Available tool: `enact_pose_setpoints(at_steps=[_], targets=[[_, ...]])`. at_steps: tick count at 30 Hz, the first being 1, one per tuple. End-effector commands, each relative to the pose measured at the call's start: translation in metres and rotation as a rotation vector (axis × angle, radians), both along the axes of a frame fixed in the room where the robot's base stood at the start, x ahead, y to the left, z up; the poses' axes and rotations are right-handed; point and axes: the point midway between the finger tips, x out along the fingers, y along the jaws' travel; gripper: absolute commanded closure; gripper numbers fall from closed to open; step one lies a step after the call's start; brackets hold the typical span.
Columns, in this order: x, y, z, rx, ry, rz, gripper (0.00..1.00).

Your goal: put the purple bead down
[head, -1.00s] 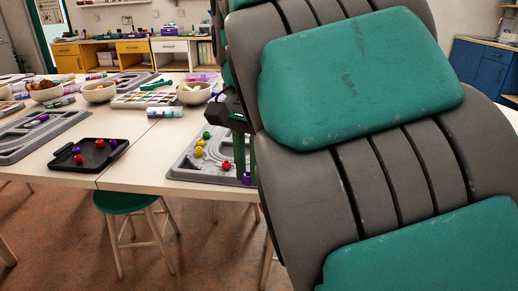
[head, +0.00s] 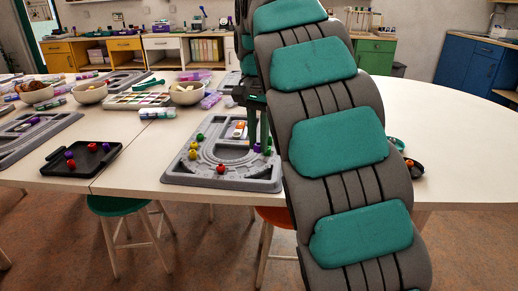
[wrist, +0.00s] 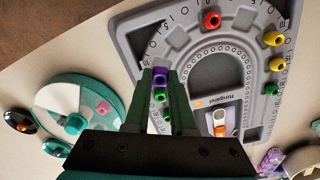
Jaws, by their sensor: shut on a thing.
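The purple bead (wrist: 160,76) is between the fingertips of my gripper (wrist: 163,76) in the wrist view, over the left arm of the grey bead board (wrist: 200,47). My gripper is shut on it. In the head view the purple bead (head: 257,147) shows at the tips of my gripper (head: 258,146), at the board's (head: 215,182) right side. Whether it touches the board cannot be told. Green beads (wrist: 162,96) lie just behind it, between the fingers in the picture.
A red bead (wrist: 212,19), yellow beads (wrist: 273,38) and a green bead (wrist: 271,88) lie along the board's other side. A round teal-lidded container (wrist: 75,110) stands left of the board.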

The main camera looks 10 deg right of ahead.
Motion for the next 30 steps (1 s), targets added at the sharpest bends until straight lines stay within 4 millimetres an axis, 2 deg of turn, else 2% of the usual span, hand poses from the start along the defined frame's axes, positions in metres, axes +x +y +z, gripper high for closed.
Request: enact_pose_setpoints(at_steps=[6,17,30], targets=[[0.007,-0.004,-0.002,-0.001,-0.002,0.0,1.0],[0.006,-0.004,-0.035,0.001,0.004,-0.001,1.0],[0.006,-0.003,-0.04,0.0,0.0,0.0,1.0]])
